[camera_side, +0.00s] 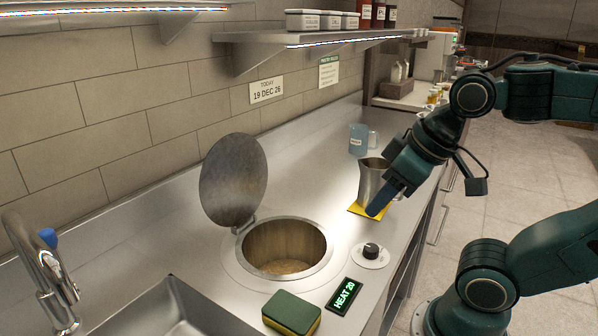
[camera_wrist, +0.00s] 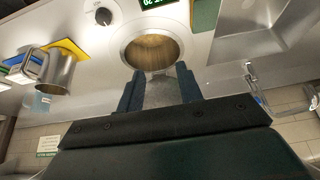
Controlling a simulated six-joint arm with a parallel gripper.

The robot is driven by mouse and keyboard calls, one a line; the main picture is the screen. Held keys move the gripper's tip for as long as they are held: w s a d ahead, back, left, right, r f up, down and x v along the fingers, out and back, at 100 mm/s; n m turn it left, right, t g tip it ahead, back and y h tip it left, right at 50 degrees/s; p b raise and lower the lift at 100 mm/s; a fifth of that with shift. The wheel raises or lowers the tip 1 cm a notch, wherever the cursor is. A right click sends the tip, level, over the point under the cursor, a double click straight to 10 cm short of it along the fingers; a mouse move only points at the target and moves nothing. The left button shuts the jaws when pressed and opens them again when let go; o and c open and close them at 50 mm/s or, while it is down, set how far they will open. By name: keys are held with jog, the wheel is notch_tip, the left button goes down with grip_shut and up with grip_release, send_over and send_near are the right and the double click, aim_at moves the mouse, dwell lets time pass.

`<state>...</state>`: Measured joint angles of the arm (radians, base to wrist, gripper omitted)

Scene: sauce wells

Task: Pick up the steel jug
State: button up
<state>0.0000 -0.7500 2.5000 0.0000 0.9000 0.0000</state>
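The steel jug (camera_side: 371,177) stands upright on a yellow mat (camera_side: 354,208) on the counter in the side view. In the wrist view the jug (camera_wrist: 60,74) is at the left, its handle toward the left edge, with the mat (camera_wrist: 72,46) beneath it. My gripper (camera_side: 378,208) overlaps the jug's right side in the side view. In the wrist view the two fingers of my gripper (camera_wrist: 159,88) are apart with nothing held, and the jug lies well to their left, not between them.
An open round well (camera_side: 286,250) has its lid (camera_side: 233,180) raised. A knob (camera_side: 371,250), heat display (camera_side: 344,296) and sponge (camera_side: 291,313) lie at the front. A blue jug (camera_side: 358,140) stands behind the steel jug. The sink (camera_side: 170,315) and tap (camera_side: 40,265) are at left.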

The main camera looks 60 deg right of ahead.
aim_at(382, 186)
jog(key=w+d+m+g+h, duration=0.1)
jog(key=w+d+m, duration=0.25)
jog(key=d, duration=0.25)
jog(key=w+d+m+g+h, duration=0.1)
jog(key=w+d+m+h, duration=0.1)
jog(key=d+m, duration=0.3)
jog(key=s+d+f+m+g, duration=0.1)
jog(key=d+m, duration=0.2)
jog(key=d, duration=0.6)
jog(key=s+d+f+m+g+h, duration=0.1)
jog(key=d+m, duration=0.2)
jog(key=d, duration=0.6)
jog(key=shift+s+f+g, duration=0.3)
jog(key=shift+s, duration=0.05)
jog(key=x, duration=0.8)
jog(key=shift+d+f, duration=0.2)
jog(key=shift+d, duration=0.05)
